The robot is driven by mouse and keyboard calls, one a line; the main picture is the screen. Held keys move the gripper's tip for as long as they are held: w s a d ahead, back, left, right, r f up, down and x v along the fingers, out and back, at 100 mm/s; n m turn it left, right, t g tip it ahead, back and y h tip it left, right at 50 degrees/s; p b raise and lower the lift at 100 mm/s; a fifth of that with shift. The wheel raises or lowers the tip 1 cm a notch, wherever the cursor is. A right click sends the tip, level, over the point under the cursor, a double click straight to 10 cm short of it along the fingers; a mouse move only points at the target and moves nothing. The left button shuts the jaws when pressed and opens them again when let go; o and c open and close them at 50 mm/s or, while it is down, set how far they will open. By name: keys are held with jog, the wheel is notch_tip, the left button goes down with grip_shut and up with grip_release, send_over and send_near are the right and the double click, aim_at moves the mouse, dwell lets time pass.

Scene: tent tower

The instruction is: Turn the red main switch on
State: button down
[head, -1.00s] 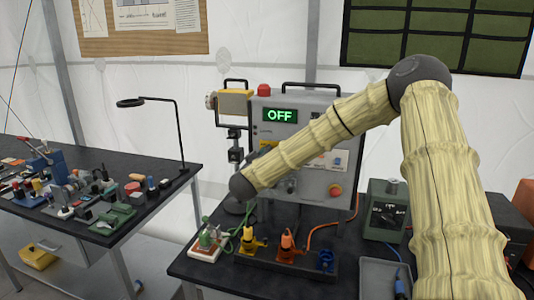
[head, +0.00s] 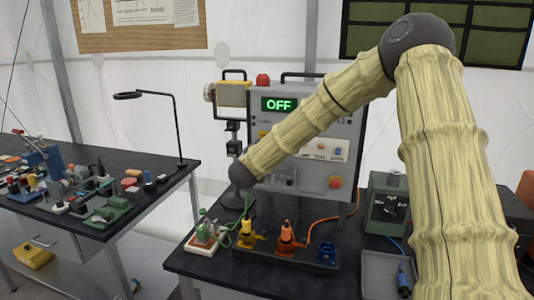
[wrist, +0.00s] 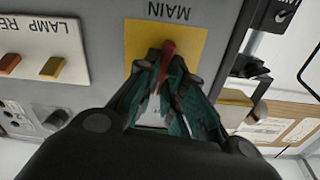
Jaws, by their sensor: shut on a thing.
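The red main switch (wrist: 168,50) shows in the wrist view as a red lever on a yellow plate (wrist: 190,36) marked MAIN. My gripper (wrist: 164,72) has its two dark green fingers closed around the lever, which shows between the fingertips. In the head view my arm crosses in front of the grey control panel (head: 345,120) and hides part of its face, including most of the switch area. The gripper itself is hidden there behind the arm. The panel's green display (head: 281,104) reads OFF.
A red knob (head: 335,182) is low on the panel. Yellow and orange plugs (head: 287,236) stand in front of it. A green box (head: 386,200) is at the right. A lamp (head: 175,115) stands on the left table.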

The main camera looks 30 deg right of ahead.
jog(key=shift+s+d+f+m+b, duration=0.1)
jog(key=shift+m+b, duration=1.5)
jog(key=shift+m, duration=0.15)
jog(key=shift+s+d+f+m+b, duration=0.1)
jog(key=shift+m+b, duration=1.45)
jog(key=shift+m, duration=0.2)
jog(key=c, duration=1.5)
grip_release()
jog(key=shift+r, duration=0.1)
jog(key=shift+a, duration=0.1)
jog(key=v, duration=1.1)
jog(key=shift+s+a, duration=0.25)
jog(key=shift+a, duration=0.1)
